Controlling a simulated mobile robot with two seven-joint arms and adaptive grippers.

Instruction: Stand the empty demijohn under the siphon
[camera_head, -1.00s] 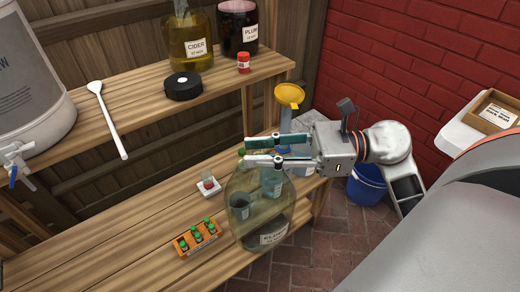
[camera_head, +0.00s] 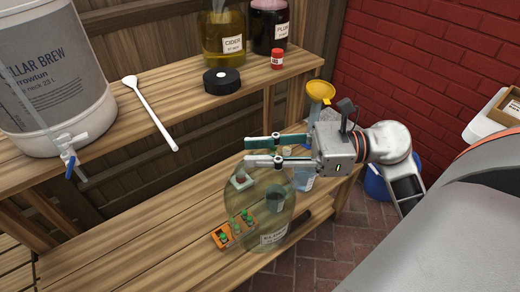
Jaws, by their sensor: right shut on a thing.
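The demijohn (camera_head: 258,212) is a large clear greenish glass jar with a white label low on its front. It is upright over the lower bench. My right gripper (camera_head: 252,152) is shut on it at the top, its two fingers reaching in from the right. I cannot tell whether its base touches the bench. A pale tube (camera_head: 28,108), possibly the siphon, slants down the front of the white brew bucket (camera_head: 45,50) on the upper shelf at left. The bucket's tap (camera_head: 68,150) has a blue handle. My left gripper is not in view.
An orange rack (camera_head: 221,239) of small green-capped bottles sits beside and partly behind the demijohn's glass. The lower bench (camera_head: 140,235) is clear to the left. The upper shelf holds a white spoon (camera_head: 150,112), black disc (camera_head: 222,81) and cider jar (camera_head: 222,40). A yellow funnel (camera_head: 320,91) stands behind my gripper.

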